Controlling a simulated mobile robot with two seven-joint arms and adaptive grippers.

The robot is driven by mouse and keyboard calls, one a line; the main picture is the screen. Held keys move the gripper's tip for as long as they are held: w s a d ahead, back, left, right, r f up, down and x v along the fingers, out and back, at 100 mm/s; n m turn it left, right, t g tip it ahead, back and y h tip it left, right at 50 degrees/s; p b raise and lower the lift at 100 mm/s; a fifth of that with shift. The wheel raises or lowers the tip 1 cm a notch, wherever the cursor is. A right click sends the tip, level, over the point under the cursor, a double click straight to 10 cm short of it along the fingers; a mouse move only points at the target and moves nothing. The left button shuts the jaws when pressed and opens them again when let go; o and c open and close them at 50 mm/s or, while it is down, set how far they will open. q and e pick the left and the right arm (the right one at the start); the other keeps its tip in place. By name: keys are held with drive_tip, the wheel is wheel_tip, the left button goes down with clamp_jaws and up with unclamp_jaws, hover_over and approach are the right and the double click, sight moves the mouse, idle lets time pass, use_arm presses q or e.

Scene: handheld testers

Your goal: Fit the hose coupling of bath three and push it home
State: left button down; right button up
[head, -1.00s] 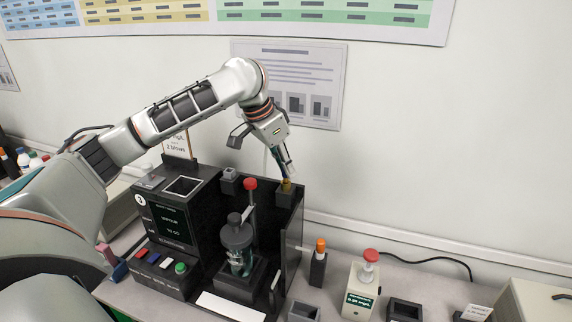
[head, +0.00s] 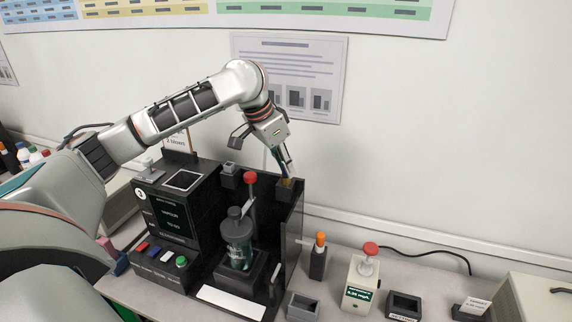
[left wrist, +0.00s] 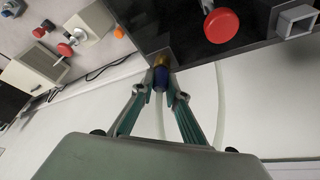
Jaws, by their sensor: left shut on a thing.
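The black bath unit (head: 292,235), with a round number badge (head: 139,194) and a lit display (head: 172,217), stands on the bench. A dark block (head: 290,193) with a brass-coloured fitting (head: 284,183) is at its back right corner. My left gripper (head: 284,166) is shut on the blue hose coupling, just above that fitting. In the left wrist view the blue coupling (left wrist: 161,78) is between the fingertips and meets the brass-coloured fitting (left wrist: 163,61) end to end. A pale hose (left wrist: 160,120) runs from it. How deep it sits is hidden. My right gripper is out of view.
A lidded glass vessel (head: 239,245) stands inside the bath beside a red-knobbed post (head: 250,178). To the right are an orange-capped holder (head: 319,260), a red-knobbed tester (head: 361,285) and empty dark holders (head: 404,306). The wall is close behind the bath.

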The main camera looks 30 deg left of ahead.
use_arm(q)
drive_tip(key=c, duration=1.9)
unclamp_jaws()
drive_tip(key=v, duration=1.2)
drive_tip(key=shift+w, duration=0.1)
